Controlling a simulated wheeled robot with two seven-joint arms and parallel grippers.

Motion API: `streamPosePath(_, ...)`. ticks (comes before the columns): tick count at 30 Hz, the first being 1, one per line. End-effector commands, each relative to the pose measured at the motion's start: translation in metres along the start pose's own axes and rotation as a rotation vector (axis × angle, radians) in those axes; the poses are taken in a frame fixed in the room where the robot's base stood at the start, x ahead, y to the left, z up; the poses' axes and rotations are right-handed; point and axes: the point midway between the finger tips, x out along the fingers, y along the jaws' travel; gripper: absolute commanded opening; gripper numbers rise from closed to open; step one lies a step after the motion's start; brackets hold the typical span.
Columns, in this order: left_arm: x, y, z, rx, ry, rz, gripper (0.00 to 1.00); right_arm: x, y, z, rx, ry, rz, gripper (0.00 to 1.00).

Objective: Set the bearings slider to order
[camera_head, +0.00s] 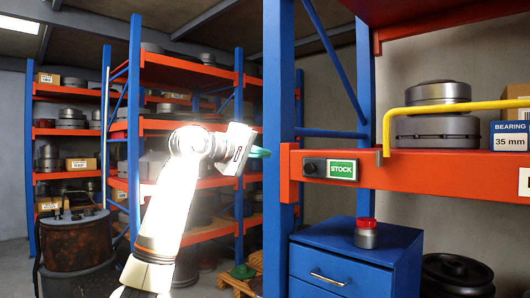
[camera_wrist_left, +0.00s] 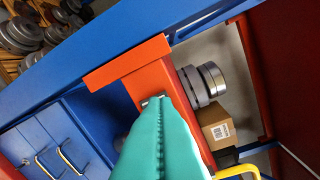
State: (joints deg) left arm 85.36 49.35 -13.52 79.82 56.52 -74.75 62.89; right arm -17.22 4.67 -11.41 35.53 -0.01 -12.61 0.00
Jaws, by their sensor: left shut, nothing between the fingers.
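The bearings slider is a dark plate with a black knob (camera_head: 314,167) at its left end, set on the front of the orange shelf beam (camera_head: 440,171). A green panel (camera_head: 342,170) reading STOCK shows right of the knob. My left gripper (camera_head: 262,152) is shut and empty, left of the slider and near the blue post. In the left wrist view its teal fingers (camera_wrist_left: 158,140) are together and point toward the orange beam (camera_wrist_left: 137,68). They cover most of the slider there; only a small grey-black bit shows at their tips. My right gripper is in neither view.
A blue post (camera_head: 279,90) stands left of the slider. A yellow rail (camera_head: 450,106) runs above the beam. Grey bearings (camera_head: 438,128) and a BEARING 35 mm box (camera_head: 510,136) sit on the shelf. A blue drawer cabinet (camera_head: 345,262) carries a red-topped weight (camera_head: 366,236).

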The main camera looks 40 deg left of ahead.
Motion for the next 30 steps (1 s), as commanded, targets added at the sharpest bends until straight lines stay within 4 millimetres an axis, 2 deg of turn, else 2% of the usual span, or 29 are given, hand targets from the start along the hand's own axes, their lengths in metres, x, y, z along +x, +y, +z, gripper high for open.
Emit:
streamPosePath(1, 0.011, -0.004, 0.001, -0.001, 0.003, 0.004, 0.0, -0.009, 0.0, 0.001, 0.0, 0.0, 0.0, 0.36)
streamPosePath(10, 0.074, -0.004, 0.002, -0.002, 0.002, 0.003, 0.0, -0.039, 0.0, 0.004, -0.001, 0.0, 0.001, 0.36)
streamPosePath(12, 0.077, 0.0, -0.012, 0.006, 0.001, 0.004, 0.0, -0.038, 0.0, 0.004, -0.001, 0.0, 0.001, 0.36)
streamPosePath(18, 0.081, 0.0, -0.034, 0.003, 0.0, 0.002, 0.0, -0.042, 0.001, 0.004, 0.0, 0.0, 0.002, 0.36)
streamPosePath(30, 0.082, 0.0, -0.039, 0.001, -0.001, 0.001, 0.0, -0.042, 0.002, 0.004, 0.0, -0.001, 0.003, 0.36)
